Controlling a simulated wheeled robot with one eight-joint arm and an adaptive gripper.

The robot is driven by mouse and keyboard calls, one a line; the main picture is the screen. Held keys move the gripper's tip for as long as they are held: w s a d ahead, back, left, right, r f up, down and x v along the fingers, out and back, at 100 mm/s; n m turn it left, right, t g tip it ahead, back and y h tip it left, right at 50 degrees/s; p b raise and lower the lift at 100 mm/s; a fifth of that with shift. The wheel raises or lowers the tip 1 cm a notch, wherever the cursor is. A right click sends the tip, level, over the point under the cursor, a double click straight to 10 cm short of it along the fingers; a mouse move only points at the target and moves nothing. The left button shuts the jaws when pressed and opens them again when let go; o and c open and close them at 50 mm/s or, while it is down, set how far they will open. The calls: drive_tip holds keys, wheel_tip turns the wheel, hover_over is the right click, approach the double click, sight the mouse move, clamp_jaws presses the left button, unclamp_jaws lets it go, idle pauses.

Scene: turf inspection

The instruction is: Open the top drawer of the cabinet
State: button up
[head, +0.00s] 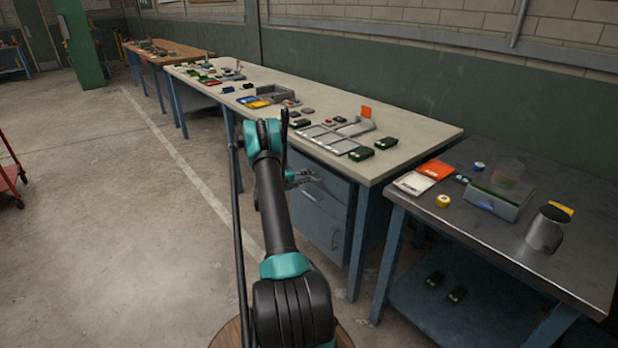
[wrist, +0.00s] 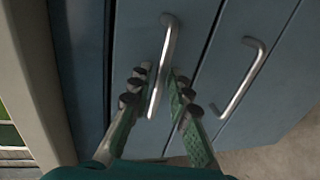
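The blue-grey cabinet (head: 325,212) stands under the long workbench in the head view. Its top drawer (wrist: 133,40) is the front nearest the tabletop in the wrist view and looks closed. The top drawer's silver bar handle (wrist: 168,42) runs between the fingers of my gripper (wrist: 157,86). The fingers are apart, one on each side of the handle, with a gap visible on the left. Contact on the right side cannot be told. In the head view my gripper (head: 301,178) is at the cabinet's upper front and hides the top handle.
A lower drawer's handle (wrist: 242,78) lies to the right in the wrist view. The workbench top (head: 415,132) overhangs the cabinet and carries trays and small parts. A dark side table (head: 480,225) stands at right. Open concrete floor (head: 130,230) lies to the left.

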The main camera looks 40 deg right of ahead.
drive_tip(key=shift+d, duration=0.4)
clamp_jaws()
